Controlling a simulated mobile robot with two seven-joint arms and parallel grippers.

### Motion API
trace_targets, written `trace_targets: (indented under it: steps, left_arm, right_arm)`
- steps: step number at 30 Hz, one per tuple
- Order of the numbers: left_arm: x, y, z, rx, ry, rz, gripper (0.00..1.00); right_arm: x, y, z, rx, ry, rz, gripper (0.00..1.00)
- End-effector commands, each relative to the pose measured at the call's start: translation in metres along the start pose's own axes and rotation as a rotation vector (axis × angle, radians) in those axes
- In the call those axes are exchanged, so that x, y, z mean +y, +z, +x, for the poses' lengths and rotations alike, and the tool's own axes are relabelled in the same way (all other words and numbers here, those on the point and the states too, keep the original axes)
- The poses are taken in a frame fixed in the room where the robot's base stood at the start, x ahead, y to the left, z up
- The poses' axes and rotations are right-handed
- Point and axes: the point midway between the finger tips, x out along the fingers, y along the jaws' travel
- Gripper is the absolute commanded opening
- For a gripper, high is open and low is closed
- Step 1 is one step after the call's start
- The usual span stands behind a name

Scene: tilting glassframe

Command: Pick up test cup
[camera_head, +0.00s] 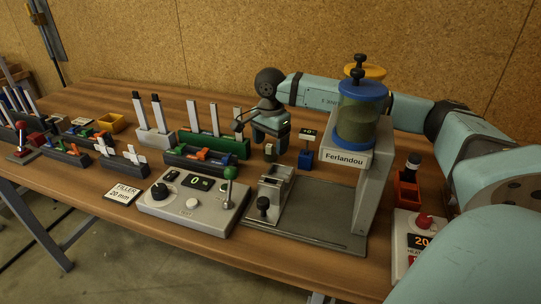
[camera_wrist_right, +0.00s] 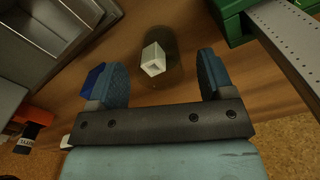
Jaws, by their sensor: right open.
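A small translucent dark cup (camera_wrist_right: 170,38), which looks like the test cup, stands on the wooden table in the right wrist view. A pale block (camera_wrist_right: 154,60) shows at it; I cannot tell whether it is inside or in front. My right gripper (camera_wrist_right: 158,78) is open, with one finger to each side of the cup and no visible contact. In the head view my right gripper (camera_head: 270,141) points down behind the filling machine (camera_head: 372,190), close above a small pale item (camera_head: 269,151) that may be the same cup. My left gripper is out of view.
A small display on a blue base (camera_head: 305,160) stands close to the right finger. A green rack (camera_head: 232,146) with upright metal strips stands to the left. A grey control box (camera_head: 195,205) with a green lever sits in front.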

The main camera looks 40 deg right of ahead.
Motion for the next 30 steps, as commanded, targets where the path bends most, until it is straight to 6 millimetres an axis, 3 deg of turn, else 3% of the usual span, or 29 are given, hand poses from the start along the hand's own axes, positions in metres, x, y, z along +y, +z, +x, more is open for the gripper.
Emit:
trace_targets:
  steps: [5, 12, 22, 30]
  left_arm:
    - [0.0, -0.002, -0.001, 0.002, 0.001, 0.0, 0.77]
    - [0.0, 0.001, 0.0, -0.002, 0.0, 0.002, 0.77]
    - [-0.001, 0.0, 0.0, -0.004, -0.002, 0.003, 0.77]
    - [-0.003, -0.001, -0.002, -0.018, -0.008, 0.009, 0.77]
  right_arm:
    - [0.0, 0.0, -0.001, 0.0, 0.0, 0.0, 0.72]
    - [0.0, 0.0, -0.001, 0.0, 0.0, 0.0, 0.19]
    - [0.0, 0.0, -0.008, 0.0, -0.001, 0.0, 0.19]
    - [-0.001, 0.0, -0.06, 0.0, -0.003, -0.001, 0.19]
